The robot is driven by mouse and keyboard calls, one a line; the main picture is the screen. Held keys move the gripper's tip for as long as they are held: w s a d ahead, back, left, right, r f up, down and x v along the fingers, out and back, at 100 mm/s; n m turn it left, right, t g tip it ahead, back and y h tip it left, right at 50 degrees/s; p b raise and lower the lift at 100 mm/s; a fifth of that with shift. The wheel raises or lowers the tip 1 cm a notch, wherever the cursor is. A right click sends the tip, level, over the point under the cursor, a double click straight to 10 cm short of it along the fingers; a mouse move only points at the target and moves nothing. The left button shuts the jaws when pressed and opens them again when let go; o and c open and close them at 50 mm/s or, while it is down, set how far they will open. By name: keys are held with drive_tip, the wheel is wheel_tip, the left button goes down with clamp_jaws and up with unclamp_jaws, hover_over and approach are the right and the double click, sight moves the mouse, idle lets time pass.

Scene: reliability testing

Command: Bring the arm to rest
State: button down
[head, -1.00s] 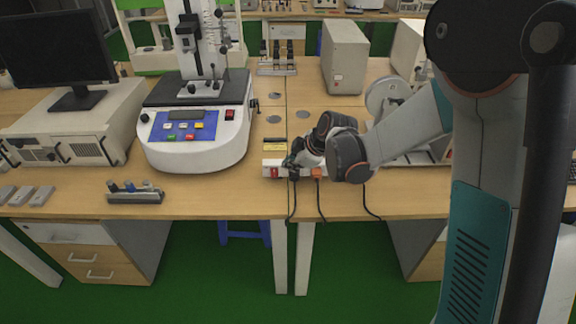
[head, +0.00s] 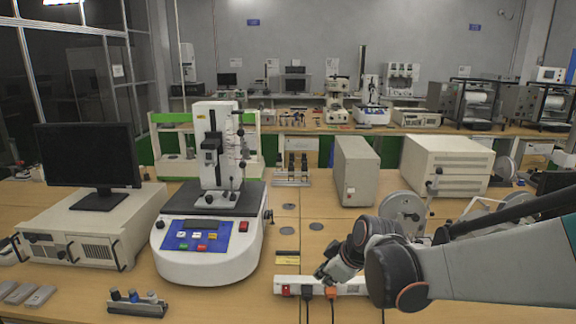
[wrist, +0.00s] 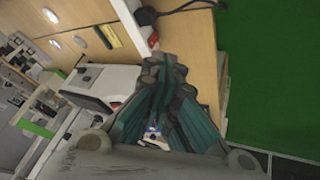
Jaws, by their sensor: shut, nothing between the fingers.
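My gripper (head: 328,276) is at the end of my arm, which reaches in from the right in the head view. It is low over the table, by a white power strip (head: 350,287) with a red switch and dark and orange plugs. I cannot tell whether it touches the strip. In the wrist view my gripper (wrist: 166,100) shows its dark fingers closed together with nothing seen between them. Part of the strip shows past them at the top.
A white test machine (head: 210,255) with a blue panel stands left of my gripper. Behind are a beige box (head: 355,172), a larger cream unit (head: 445,165) and a reel (head: 402,212). A monitor (head: 88,160) is at left. Bare wooden tabletop (head: 225,305) lies at the front.

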drive_tip(key=s+d+r+m+h, duration=0.1)
drive_tip(key=s+d+r+m, duration=0.1)
drive_tip(key=s, duration=0.5)
drive_tip(key=s+d+r+m+t+h, duration=0.1)
drive_tip(key=s+d+r+m, duration=0.1)
drive_tip(key=s+d+m, duration=0.3)
drive_tip(key=s+d+r+m+h, duration=0.1)
drive_tip(key=s+d+r+m, duration=0.2)
drive_tip(key=s, duration=0.8)
drive_tip(key=shift+s+d+m, duration=0.2)
drive_tip(key=shift+d+m, duration=0.05)
drive_tip(key=shift+m, duration=0.65)
